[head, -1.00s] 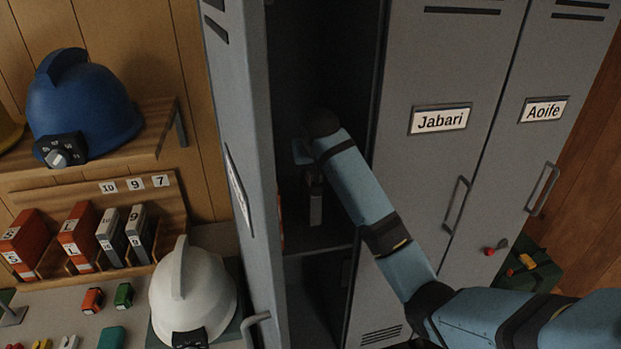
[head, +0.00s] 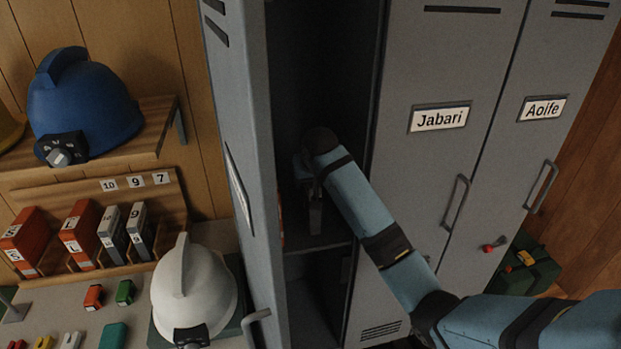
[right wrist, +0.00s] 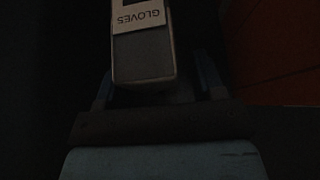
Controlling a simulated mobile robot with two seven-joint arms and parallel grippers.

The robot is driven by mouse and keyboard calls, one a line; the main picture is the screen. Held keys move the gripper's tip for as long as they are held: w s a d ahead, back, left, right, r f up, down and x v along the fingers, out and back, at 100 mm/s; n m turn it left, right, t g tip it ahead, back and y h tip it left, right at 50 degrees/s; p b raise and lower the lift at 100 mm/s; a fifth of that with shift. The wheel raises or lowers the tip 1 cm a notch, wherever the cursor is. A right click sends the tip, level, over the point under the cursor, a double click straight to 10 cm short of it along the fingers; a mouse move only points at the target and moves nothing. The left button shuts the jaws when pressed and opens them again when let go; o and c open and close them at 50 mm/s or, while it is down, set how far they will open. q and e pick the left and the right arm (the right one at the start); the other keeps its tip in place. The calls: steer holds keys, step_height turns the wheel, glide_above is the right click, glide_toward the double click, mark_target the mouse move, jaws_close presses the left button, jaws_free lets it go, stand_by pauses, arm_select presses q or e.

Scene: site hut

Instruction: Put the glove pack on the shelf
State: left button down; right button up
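The glove pack (right wrist: 145,55), a grey block with a white label reading GLOVES, lies between the fingers of my right gripper (right wrist: 158,85) in the right wrist view. The fingers stand wider than the pack, with a dark gap on its right side; its left side is close to the other finger. In the head view my right gripper (head: 308,168) is inside the dark open locker, and the pack (head: 315,217) shows dimly below it, upright at the locker shelf (head: 322,242). Contact with the shelf is hard to tell. My left gripper is out of view.
The open locker door (head: 240,150) stands close left of my right arm; closed lockers labelled Jabari (head: 438,118) and Aoife (head: 543,109) are at the right. An orange thing (right wrist: 270,45) stands beside the gripper inside. A white helmet (head: 190,290) sits left of the door.

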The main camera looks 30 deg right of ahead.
steer(key=b+v, duration=0.2)
steer(key=v, duration=0.9)
steer(key=shift+r, duration=0.1)
steer(key=shift+s+r, duration=0.25)
steer(key=shift+r, duration=0.25)
